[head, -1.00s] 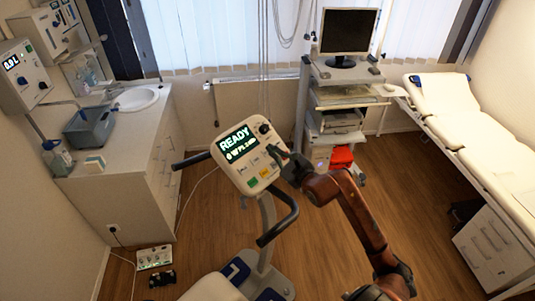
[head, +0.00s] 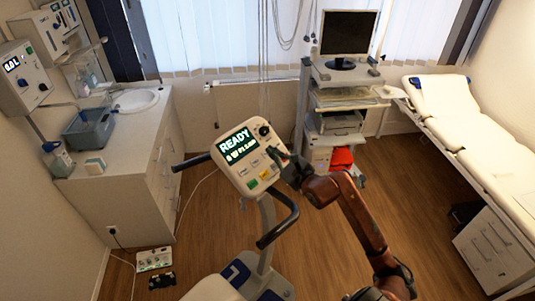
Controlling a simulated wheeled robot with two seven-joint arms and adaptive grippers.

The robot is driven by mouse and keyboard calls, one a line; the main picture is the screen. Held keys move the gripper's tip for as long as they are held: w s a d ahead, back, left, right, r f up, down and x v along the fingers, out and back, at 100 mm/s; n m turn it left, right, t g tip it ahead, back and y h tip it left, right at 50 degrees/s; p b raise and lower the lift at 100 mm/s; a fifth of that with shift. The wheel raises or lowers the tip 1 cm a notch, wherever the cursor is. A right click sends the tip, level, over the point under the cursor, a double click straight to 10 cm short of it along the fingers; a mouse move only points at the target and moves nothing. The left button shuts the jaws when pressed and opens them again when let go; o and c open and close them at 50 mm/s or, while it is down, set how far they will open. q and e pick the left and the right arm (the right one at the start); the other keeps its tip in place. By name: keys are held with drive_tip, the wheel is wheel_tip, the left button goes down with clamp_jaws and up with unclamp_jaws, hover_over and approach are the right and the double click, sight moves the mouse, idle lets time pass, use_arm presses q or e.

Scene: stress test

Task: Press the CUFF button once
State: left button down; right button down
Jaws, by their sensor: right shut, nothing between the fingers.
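The bike console (head: 237,164) is a tilted white panel with a dark screen (head: 238,145) reading READY in green. Below the screen are several small buttons, including a green one (head: 252,183) and a yellow one (head: 265,174); paler ones sit above them. Their labels are too small to read, so I cannot tell which is CUFF. My right gripper (head: 276,154) is shut and empty, with its dark fingertips at the right side of the console, near the upper right of the buttons. I cannot tell whether they touch the panel. My left gripper is not in view.
Black handlebars (head: 279,220) flank the console, with one just below my right arm. A monitor cart (head: 346,77) stands behind, an examination couch (head: 465,125) at the right, and a sink counter (head: 115,150) at the left.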

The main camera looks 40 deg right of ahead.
idle(0.3)
drive_tip(key=shift+w+a+f+b, duration=0.1)
drive_tip(key=shift+w+f+b, duration=0.25)
drive_tip(key=shift+b, duration=0.1)
drive_tip(key=shift+w+f+b, duration=0.2)
drive_tip(key=shift+f+b, duration=0.1)
drive_tip(key=shift+b, duration=0.1)
idle(0.5)
drive_tip(key=shift+s+r, duration=0.1)
idle(0.3)
drive_tip(key=shift+s+r+p, duration=0.3)
drive_tip(key=shift+s+r, duration=0.1)
drive_tip(key=shift+r, duration=0.15)
drive_tip(key=shift+s+d+r+p, duration=0.2)
drive_tip(key=shift+s+r+p, duration=0.35)
drive_tip(key=shift+s+r, duration=0.35)
drive_tip(key=shift+s+d+r+p, duration=0.2)
drive_tip(key=shift+s+r+p, duration=0.35)
drive_tip(key=shift+r, duration=0.5)
